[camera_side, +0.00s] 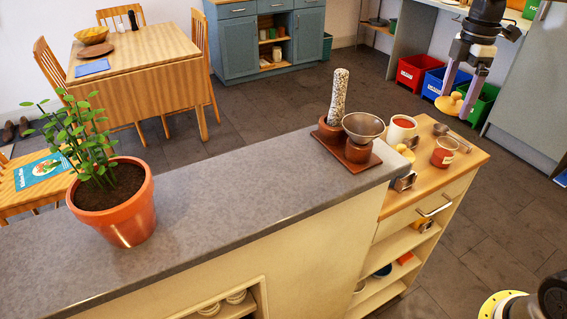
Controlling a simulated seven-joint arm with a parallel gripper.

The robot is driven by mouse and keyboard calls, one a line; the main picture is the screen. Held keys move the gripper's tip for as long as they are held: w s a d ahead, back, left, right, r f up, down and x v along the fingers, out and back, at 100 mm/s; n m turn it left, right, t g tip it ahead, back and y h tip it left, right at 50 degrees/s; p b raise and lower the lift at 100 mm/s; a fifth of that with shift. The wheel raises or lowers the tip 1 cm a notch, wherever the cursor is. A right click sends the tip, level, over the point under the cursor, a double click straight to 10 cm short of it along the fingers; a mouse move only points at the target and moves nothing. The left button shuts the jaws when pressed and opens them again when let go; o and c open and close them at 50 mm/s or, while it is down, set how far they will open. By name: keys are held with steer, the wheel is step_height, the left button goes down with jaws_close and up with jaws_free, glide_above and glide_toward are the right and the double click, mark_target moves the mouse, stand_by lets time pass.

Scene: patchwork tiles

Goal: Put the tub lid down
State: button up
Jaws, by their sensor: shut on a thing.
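My gripper (457,101) is at the upper right, pointing down, with its fingers shut on a yellowish-tan round lid (448,105). The lid is held in the air, apart from any surface, and looks tilted. In the picture it appears above the wooden-topped cabinet (471,157). On that top stand a white tub (402,136) with red contents and a small red container (444,153) with a pale label. Both look open at the top. I cannot tell which one the lid belongs to.
A metal spoon or scoop (452,135) lies behind the red container. A metal bowl (363,126) on a wooden stand and a speckled cylinder (338,96) stand on the grey counter (250,190). A potted plant (117,205) is at left. The wooden top's front right is clear.

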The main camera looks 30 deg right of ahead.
steer(key=s+a+r+n, duration=0.3)
steer(key=a+r+n, duration=0.15)
steer(key=a, duration=0.65)
steer(key=s+a+r+n, duration=0.3)
steer(key=a+n, duration=0.3)
steer(key=a, duration=0.6)
steer(key=s+a+r+n, duration=0.35)
steer(key=a+n, duration=0.25)
steer(key=a, duration=0.5)
glide_above(270, 175)
steer(key=s, duration=0.1)
steer(key=f, duration=0.5)
steer(key=d+f, duration=0.1)
steer(key=f, duration=0.1)
steer(key=shift+s+f, duration=0.1)
steer(key=shift+f, duration=0.05)
steer(key=shift+w+a+f, duration=0.3)
steer(key=shift+f, duration=0.15)
steer(key=shift+w+a+f, duration=0.1)
steer(key=shift+w+f, duration=0.05)
steer(key=shift+f, duration=0.85)
steer(key=shift+w+a+f, duration=0.1)
steer(key=shift+w+f, duration=0.05)
steer(key=shift+f, duration=0.85)
